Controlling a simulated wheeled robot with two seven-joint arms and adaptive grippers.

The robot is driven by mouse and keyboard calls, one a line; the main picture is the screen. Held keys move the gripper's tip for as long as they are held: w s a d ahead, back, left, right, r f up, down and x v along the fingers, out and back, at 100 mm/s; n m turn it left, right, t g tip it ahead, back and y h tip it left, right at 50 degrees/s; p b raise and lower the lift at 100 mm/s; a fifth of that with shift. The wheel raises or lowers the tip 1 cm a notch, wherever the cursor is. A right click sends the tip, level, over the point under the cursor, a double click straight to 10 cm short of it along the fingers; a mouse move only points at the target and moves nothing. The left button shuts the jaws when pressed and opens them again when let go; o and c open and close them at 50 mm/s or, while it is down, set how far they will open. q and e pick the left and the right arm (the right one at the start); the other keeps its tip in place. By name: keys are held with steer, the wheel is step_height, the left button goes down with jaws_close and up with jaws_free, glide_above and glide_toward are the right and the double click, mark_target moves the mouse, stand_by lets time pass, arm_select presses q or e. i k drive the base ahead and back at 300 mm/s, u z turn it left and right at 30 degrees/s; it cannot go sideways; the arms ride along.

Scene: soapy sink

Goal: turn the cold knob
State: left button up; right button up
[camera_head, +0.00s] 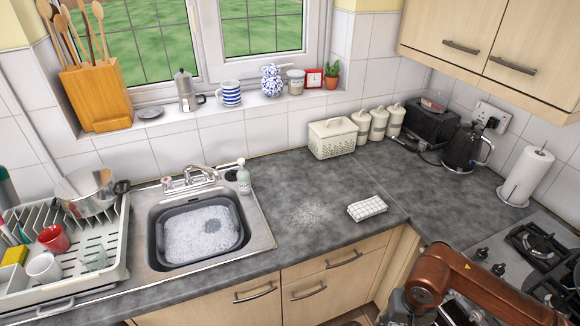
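The tap (191,177) stands on the back rim of the steel sink, with a chrome spout reaching over the basin. A small knob with a reddish mark (168,183) is at its left end. A second small knob (213,171) is at its right end, close to the soap bottle; its colour mark is too small to read. The sink (156,258) holds a dark tub (160,234) of soapy water. A brown link of my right arm shows at the lower right, far from the tap. Neither gripper's fingers can be seen.
A soap bottle (244,178) stands just right of the tap. A dish rack (112,262) with a pot (90,192) and cups is left of the sink.

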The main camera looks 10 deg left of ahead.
mark_target(208, 176)
steer(key=i, duration=0.35)
steer(key=u, duration=0.7)
